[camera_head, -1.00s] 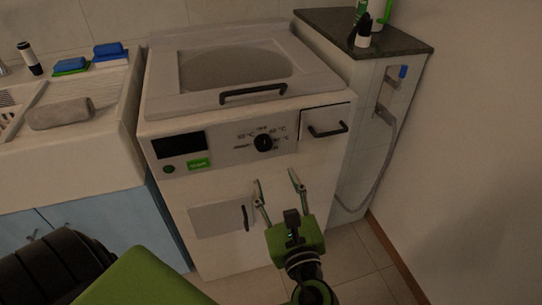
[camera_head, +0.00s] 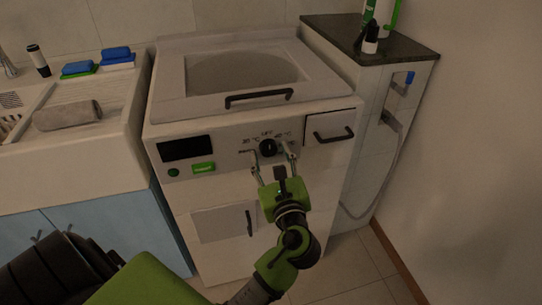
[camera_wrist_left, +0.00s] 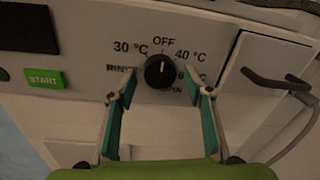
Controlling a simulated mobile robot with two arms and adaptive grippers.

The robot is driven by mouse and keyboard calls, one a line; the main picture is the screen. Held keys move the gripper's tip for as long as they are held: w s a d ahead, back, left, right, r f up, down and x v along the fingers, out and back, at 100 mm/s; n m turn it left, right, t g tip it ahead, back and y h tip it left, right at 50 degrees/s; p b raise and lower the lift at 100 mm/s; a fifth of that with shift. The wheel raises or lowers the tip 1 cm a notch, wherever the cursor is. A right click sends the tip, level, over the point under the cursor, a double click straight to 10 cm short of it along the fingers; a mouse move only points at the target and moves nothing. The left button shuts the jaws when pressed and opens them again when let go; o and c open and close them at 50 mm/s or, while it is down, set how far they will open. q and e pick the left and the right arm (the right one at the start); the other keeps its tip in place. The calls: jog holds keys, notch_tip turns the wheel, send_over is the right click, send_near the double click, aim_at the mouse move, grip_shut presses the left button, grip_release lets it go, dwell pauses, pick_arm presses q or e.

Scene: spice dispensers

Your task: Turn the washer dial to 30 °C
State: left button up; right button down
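The washer (camera_head: 225,185) is a white machine with a front panel. Its round black dial (camera_head: 268,147) also shows in the left wrist view (camera_wrist_left: 160,71). The dial's white mark points up at OFF. The 30 °C label (camera_wrist_left: 131,48) is up and left of the dial, and 40 °C is up and right. My left gripper (camera_head: 271,163) is open just in front of the panel. In the left wrist view its fingers (camera_wrist_left: 164,98) stand one on each side, at and below the dial, with visible gaps. I cannot tell the depth left to the panel. My right gripper is not in view.
A green START button (camera_wrist_left: 45,78) and dark display (camera_head: 187,147) are left of the dial. A drawer with a black handle (camera_head: 334,136) is at its right. The lid handle (camera_head: 259,98) is above. A sink counter (camera_head: 75,150) stands left, a dark-topped cabinet (camera_head: 385,48) right.

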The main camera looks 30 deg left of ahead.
pick_arm(q)
jog(key=c, duration=0.9)
jog(key=shift+c, duration=0.2)
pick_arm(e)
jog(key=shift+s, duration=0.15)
pick_arm(q)
jog(key=shift+n, duration=0.4)
jog(key=n, duration=0.2)
jog(key=shift+f+n, duration=0.1)
jog(key=shift+n, duration=0.3)
jog(key=shift+d+n, duration=0.1)
jog(key=shift+n, duration=0.8)
jog(key=n+b, duration=0.2)
jog(key=n, duration=0.1)
jog(key=shift+w+n, duration=0.1)
jog(key=shift+n, duration=0.2)
jog(key=shift+n+y, duration=0.3)
jog(key=shift+n, duration=0.3)
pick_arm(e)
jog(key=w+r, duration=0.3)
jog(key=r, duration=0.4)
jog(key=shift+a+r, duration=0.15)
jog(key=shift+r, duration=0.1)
